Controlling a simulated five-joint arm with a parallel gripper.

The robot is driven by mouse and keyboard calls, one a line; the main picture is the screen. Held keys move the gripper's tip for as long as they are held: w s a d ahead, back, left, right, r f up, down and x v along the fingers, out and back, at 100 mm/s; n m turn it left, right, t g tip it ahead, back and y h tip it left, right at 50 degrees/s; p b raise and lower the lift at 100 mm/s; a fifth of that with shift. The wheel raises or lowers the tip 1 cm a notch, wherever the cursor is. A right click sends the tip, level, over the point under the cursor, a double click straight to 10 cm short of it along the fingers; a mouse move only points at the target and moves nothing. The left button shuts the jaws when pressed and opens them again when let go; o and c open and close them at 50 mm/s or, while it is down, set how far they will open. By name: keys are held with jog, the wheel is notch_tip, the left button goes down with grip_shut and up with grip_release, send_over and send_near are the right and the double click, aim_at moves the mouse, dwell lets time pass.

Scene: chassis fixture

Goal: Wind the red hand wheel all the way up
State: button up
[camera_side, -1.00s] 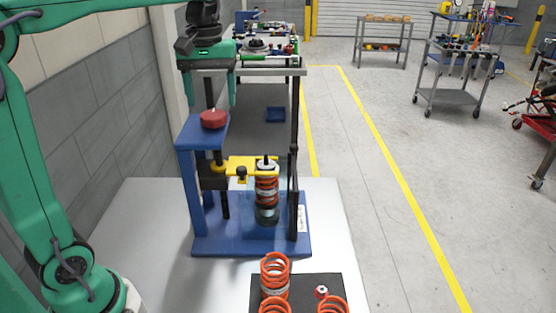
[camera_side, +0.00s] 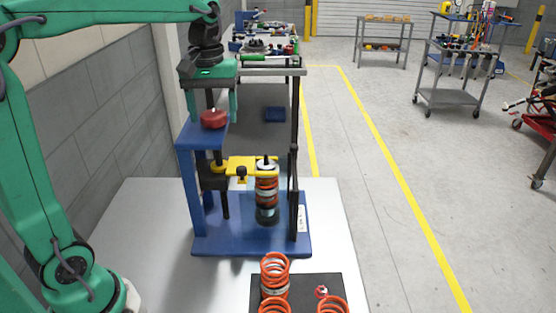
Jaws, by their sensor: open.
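The red hand wheel (camera_side: 214,119) sits on top of the blue press frame (camera_side: 203,136), at the upper left of the fixture. My gripper (camera_side: 212,115) is open above the wheel, with its green fingers spread to the left and right of it. The fingertips reach down to about the wheel's height, and I cannot tell whether they touch it. The yellow arm (camera_side: 250,166) of the press lies across the top of a shock absorber with an orange spring (camera_side: 266,188), which stands upright on the blue base.
Loose orange springs (camera_side: 275,268) and a small red-and-white part (camera_side: 322,291) rest on a dark mat in front. A dark upright post (camera_side: 294,190) stands right of the shock absorber.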

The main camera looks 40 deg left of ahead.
jog(key=m, duration=1)
jog(key=shift+m, duration=0.3)
jog(key=m, duration=0.5)
jog(key=shift+m, duration=1.3)
